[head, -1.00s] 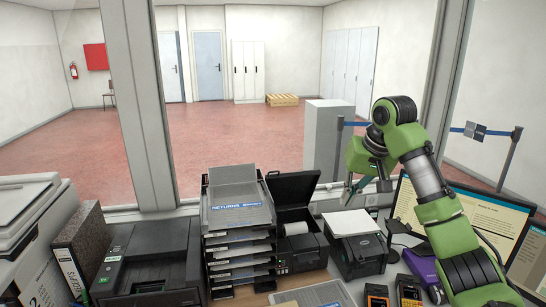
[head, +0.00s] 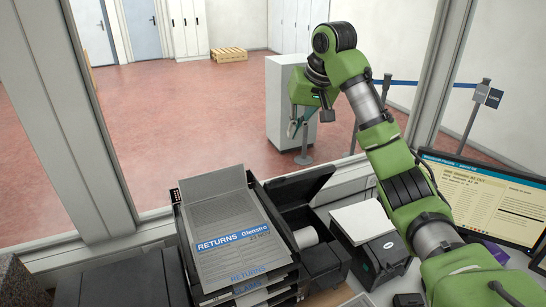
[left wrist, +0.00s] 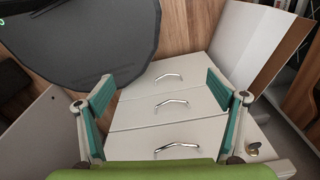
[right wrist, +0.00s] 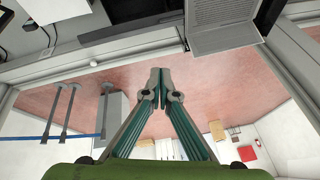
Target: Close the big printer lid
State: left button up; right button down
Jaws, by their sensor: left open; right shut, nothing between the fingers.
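The big black printer (head: 327,264) stands on the counter right of the tray stack. Its dark lid (head: 300,188) is raised open at the back, and a white paper roll (head: 305,237) shows inside. My right gripper (head: 294,130) is shut and empty; in the head view it appears above the raised lid, apart from it. In the right wrist view its closed fingertips (right wrist: 165,73) point toward the counter edge, with a dark panel, probably the lid, beyond. My left gripper (left wrist: 158,82) is open and empty in front of white drawers; it is outside the head view.
A tray stack marked RETURNS (head: 236,225) stands close left of the printer. A smaller white-topped printer (head: 372,222) is at its right, then a monitor (head: 482,195). A window post (head: 62,130) stands at left. The opening behind the counter is free.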

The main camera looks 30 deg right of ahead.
jog(key=f, duration=0.1)
jog(key=p, duration=0.4)
send_over(286, 183)
jog(key=w+d, duration=0.1)
jog(key=w, duration=0.2)
notch_tip(286, 183, down, 8)
jog(key=shift+d, duration=0.1)
jog(key=shift+s+a+f+p, duration=0.3)
jog(key=shift+s+f, duration=0.1)
jog(key=shift+s, duration=0.2)
jog(key=shift+s+a+f+p, duration=0.15)
jog(key=shift+s+f+p, duration=0.15)
jog(key=shift+s, duration=0.25)
jog(key=shift+s+a+f, duration=0.15)
jog(key=shift+s+f, duration=0.1)
jog(key=shift+s, duration=0.2)
pick_arm(q)
notch_tip(286, 183, up, 6)
jog(key=shift+s+f, duration=0.15)
jog(key=shift+f, duration=0.1)
pick_arm(e)
jog(key=shift+w+f, duration=0.1)
jog(key=shift+f, duration=0.05)
pick_arm(q)
jog(key=shift+f, duration=0.1)
